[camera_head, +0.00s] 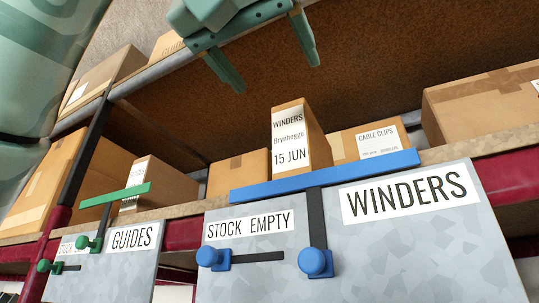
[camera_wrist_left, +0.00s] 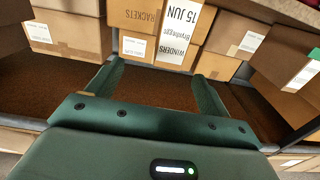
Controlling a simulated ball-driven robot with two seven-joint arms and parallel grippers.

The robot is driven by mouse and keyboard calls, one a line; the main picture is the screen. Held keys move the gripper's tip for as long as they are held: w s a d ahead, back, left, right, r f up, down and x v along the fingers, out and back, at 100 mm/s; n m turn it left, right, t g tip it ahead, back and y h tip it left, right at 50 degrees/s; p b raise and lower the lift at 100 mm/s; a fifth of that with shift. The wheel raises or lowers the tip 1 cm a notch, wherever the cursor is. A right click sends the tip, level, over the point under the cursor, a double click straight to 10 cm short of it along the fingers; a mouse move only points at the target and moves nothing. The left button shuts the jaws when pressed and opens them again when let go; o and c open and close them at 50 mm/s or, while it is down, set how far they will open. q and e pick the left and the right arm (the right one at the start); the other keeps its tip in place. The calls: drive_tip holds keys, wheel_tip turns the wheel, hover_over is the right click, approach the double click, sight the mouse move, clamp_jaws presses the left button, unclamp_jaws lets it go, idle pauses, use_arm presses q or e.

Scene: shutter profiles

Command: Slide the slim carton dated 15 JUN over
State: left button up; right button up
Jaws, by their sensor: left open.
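The slim carton dated 15 JUN (camera_head: 314,135) stands upright on the shelf behind the blue bar (camera_head: 325,177), its white label reading WINDERS, Bryehegge, 15 JUN. The bar hides its foot in the head view. In the left wrist view the same carton (camera_wrist_left: 180,30) appears upside down, beyond and roughly between my fingertips. My left gripper (camera_head: 273,74) is open and empty, above the carton in the head view and apart from it. Its two spread fingers also show in the left wrist view (camera_wrist_left: 160,74). My right gripper is not in view.
A low carton (camera_head: 238,174) stands left of the slim one, a CABLE CLIPS carton (camera_head: 367,143) to its right. The WINDERS panel (camera_head: 415,240) below carries blue knobs (camera_head: 315,263). A green bar (camera_head: 116,195) fronts another carton at left. An upper shelf (camera_head: 160,68) runs above.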

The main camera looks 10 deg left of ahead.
use_arm(q)
drive_tip(key=p, duration=0.2)
approach(292, 121)
drive_tip(key=w+a, duration=0.2)
drive_tip(key=w, duration=0.1)
drive_tip(key=w+d+p, duration=0.1)
drive_tip(key=w+d, duration=0.1)
drive_tip(key=d, duration=0.1)
drive_tip(key=shift+w+p, duration=0.15)
drive_tip(key=shift+p, duration=0.15)
drive_tip(key=p+x, duration=0.2)
drive_tip(key=shift+w+d, duration=0.35)
drive_tip(key=p+x, duration=0.1)
drive_tip(key=x, duration=0.1)
drive_tip(key=p+x, duration=0.1)
drive_tip(key=x, duration=0.1)
drive_tip(key=p+x, duration=0.1)
drive_tip(key=x, duration=0.1)
drive_tip(key=shift+a+f, duration=0.1)
drive_tip(key=shift+a, duration=0.25)
drive_tip(key=shift+w+d+f+p, duration=0.15)
drive_tip(key=shift+w+d+p, duration=0.15)
drive_tip(key=shift+w, duration=0.35)
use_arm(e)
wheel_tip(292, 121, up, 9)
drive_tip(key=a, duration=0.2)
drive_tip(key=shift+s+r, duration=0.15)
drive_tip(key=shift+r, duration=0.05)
